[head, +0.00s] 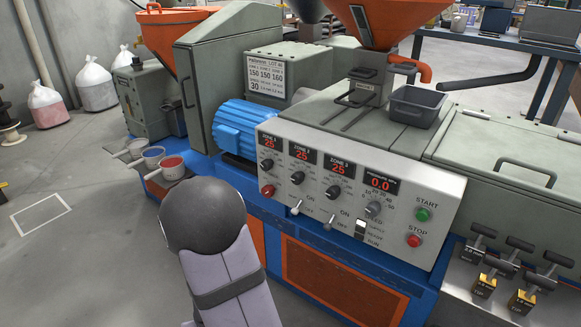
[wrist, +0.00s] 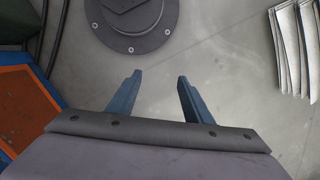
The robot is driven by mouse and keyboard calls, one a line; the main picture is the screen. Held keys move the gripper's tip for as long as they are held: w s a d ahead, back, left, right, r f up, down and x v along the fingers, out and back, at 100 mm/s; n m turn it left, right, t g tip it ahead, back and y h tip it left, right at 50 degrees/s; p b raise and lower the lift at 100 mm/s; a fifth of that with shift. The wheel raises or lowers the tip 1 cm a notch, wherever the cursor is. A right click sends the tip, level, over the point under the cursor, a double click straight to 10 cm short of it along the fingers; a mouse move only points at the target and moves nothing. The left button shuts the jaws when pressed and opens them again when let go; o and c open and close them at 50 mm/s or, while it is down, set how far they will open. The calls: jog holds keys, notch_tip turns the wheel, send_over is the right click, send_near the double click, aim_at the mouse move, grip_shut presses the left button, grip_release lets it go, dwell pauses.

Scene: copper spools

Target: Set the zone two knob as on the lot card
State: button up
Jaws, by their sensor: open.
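The zone two knob (head: 298,178) is a small dark knob on the pale control panel (head: 440,195), below the red zone 2 display (head: 303,153), which reads 25. The lot card (head: 266,75) on the grey box behind lists 150, 150 and 160 under the zones, with 30 below; its smaller print is hard to read. My gripper (wrist: 160,78) shows in the wrist view with two blue fingers apart and nothing between them, above the grey floor. It is not visible in the head view, so its distance from the knob cannot be told.
The zone 1 knob (head: 267,164) and zone 3 knob (head: 333,192) flank it. Toggle switches (head: 297,208) stick out below. A blue motor (head: 241,128) and several small cups (head: 172,167) are left of the panel. Pale slats (wrist: 290,45) lie at the wrist view's right.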

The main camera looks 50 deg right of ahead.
jog(key=w+d+r+m+t+h, duration=0.1)
jog(key=w+d+m+t+h, duration=0.5)
jog(key=w+d, duration=1.1)
jog(key=m+g+h, duration=0.3)
jog(key=g+h, duration=0.1)
jog(key=h, duration=1)
send_near(295, 180)
jog(key=shift+w+d+f+p, duration=0.1)
jog(key=shift+d+p, duration=0.45)
jog(key=shift+d, duration=3.3)
jog(key=c, duration=1.1)
